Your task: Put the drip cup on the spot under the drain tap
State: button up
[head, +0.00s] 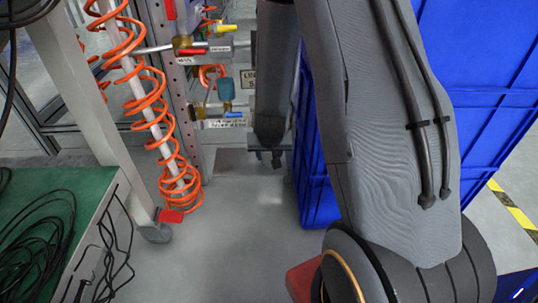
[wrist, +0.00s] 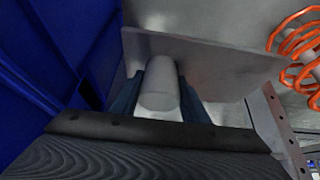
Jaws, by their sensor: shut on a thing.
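The drip cup (wrist: 160,88) is a pale grey cylinder between the two dark blue fingers of my gripper (wrist: 160,98) in the wrist view. The fingers are shut on its sides. A flat grey metal plate (wrist: 225,72) lies just beyond the cup; I cannot tell if they touch. In the head view my gripper (head: 266,157) hangs at the foot of the rack, and the cup is not clearly visible there. Taps with a yellow handle (head: 226,28), a red handle (head: 193,51) and a blue handle (head: 226,89) stick out above and left of it. I cannot read which is the drain tap.
Large blue crates (head: 315,150) stand close on the right of my gripper. A coiled orange hose (head: 150,100) hangs on the left, beside a bench with a green top (head: 85,190) and black cables. The grey floor (head: 240,240) in front is clear.

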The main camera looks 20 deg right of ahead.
jog(key=o, duration=1.1)
jog(key=shift+c, duration=0.2)
jog(key=p+v, duration=0.8)
jog(key=v, duration=0.4)
jog(key=s+a+r+n+g+y, duration=0.1)
jog(key=s+a+r+n, duration=0.2)
jog(key=a, duration=0.5)
jog(key=s+a+r+n+y, duration=0.1)
jog(key=s+a+r+y, duration=0.15)
jog(key=a+r, duration=0.35)
jog(key=s+a+r+n+g+y, duration=0.1)
jog(key=s+a+r+n, duration=0.15)
jog(key=a, duration=0.65)
jog(key=s+a+r+n+g, duration=0.1)
jog(key=s+a+r+n, duration=0.2)
jog(key=s, duration=0.8)
jog(key=s+a+r+n+g+h, duration=0.1)
jog(key=s+a+r+n+g, duration=0.1)
jog(key=s+r, duration=0.4)
jog(key=s+a+n, duration=0.1)
jog(key=s, duration=0.4)
jog(key=shift+s+r+g, duration=0.15)
jog(key=shift+r+g, duration=0.15)
jog(key=shift+r, duration=0.05)
jog(key=shift+n, duration=0.25)
